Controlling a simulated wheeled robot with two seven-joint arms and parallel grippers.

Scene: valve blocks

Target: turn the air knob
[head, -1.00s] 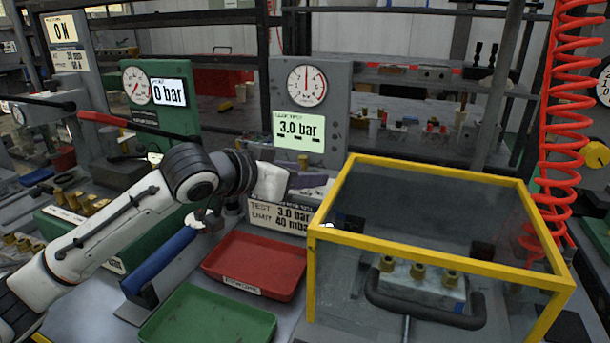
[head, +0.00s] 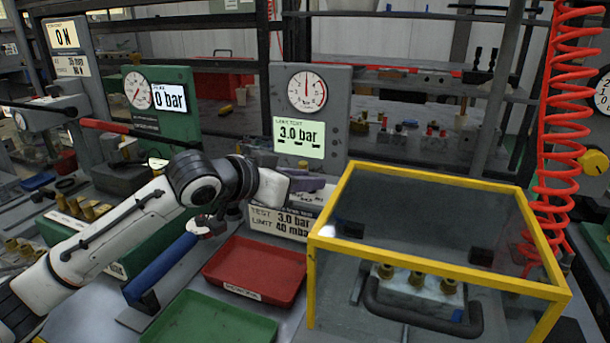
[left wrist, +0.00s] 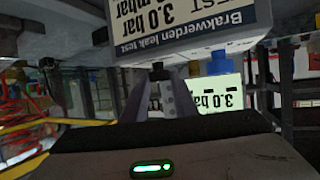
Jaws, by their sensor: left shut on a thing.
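My left gripper (left wrist: 160,82) is shut at the leak test unit. In the left wrist view, which is upside down, its fingers meet around a small dark knob (left wrist: 157,68), which I take as the air knob. The knob lies close to the unit's test card (left wrist: 190,28), and a blue part (left wrist: 218,63) is beside it. The pressure display (head: 299,138) reads 3.0 bar. My right gripper is not in view.
A yellow-framed clear guard (head: 430,176) stands to the right over a block with brass fittings. A red tray (head: 255,274) and a green tray (head: 208,322) lie in front. A blue-handled tool (head: 160,268) is beneath my left arm. A red coiled hose (head: 556,140) hangs at right.

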